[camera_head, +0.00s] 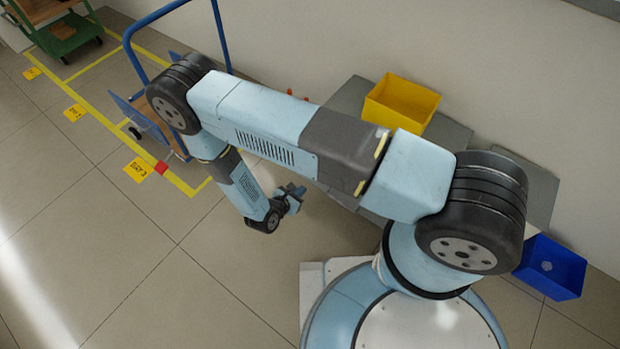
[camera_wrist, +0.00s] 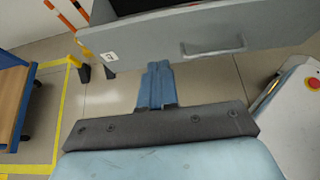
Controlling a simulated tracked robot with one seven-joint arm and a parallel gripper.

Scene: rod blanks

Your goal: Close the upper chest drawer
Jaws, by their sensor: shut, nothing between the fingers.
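Contact is not clear. In the head view, my gripper (camera_head: 294,196) hangs left of the grey chest (camera_head: 530,188), which my arm largely hides.
A yellow bin (camera_head: 412,102) stands on the grey top by the wall. A blue bin (camera_head: 550,268) is at the right. A blue-framed trolley (camera_head: 132,105) and a green cart (camera_head: 62,40) stand at the left within yellow floor lines. Tiled floor at the lower left is clear.

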